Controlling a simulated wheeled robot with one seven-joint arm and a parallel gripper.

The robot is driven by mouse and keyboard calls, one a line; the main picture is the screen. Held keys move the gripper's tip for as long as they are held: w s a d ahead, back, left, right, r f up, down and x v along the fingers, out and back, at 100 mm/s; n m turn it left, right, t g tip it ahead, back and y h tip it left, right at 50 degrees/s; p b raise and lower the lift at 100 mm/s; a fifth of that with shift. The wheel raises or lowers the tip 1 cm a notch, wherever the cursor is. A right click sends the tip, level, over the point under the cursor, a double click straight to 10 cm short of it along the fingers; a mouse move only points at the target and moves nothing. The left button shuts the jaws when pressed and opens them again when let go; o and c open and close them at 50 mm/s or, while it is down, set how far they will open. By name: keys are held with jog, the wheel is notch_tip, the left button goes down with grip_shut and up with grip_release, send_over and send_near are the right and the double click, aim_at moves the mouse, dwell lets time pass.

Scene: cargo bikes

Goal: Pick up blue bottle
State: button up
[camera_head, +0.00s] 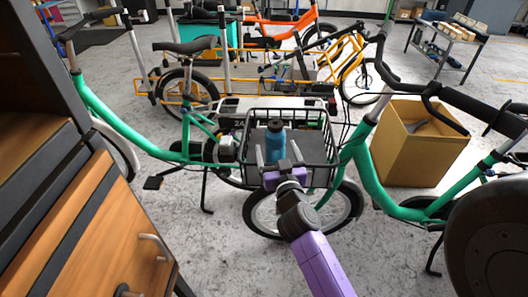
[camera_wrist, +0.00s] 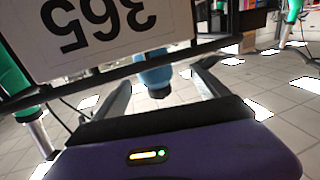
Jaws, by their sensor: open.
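The blue bottle (camera_head: 275,145) has a dark cap and stands in a black wire basket (camera_head: 318,150) on a green bike. My gripper (camera_head: 271,150) is open at the near side of the basket, with its two fingers pointing toward the bottle. In the wrist view the bottle (camera_wrist: 155,72) shows between the fingers of my gripper (camera_wrist: 164,82), its dark cap end lower in the picture. Its other end is hidden behind a dark bar. I cannot tell whether either finger touches it.
A white board (camera_wrist: 100,30) marked 365 appears upside down close in the wrist view. Green bike frames (camera_head: 375,190) stand on both sides. A cardboard box (camera_head: 420,140) is to the right. A wooden drawer cabinet (camera_head: 100,230) is at the near left.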

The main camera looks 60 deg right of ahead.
aim_at(277, 140)
jog(key=shift+w+d+r+h, duration=0.15)
jog(key=shift+w+d, duration=0.05)
jog(key=shift+d, duration=0.35)
jog(key=shift+w+d+r+h, duration=0.1)
jog(key=shift+w+d+h, duration=0.05)
jog(key=shift+d, duration=0.4)
jog(key=shift+x, duration=0.85)
jog(key=p+x, duration=0.1)
jog(key=x, duration=0.4)
jog(key=shift+w+d+f+p, duration=0.15)
jog(key=shift+d+p, duration=0.15)
jog(key=shift+d, duration=0.05)
jog(key=c, duration=1.8)
grip_shut()
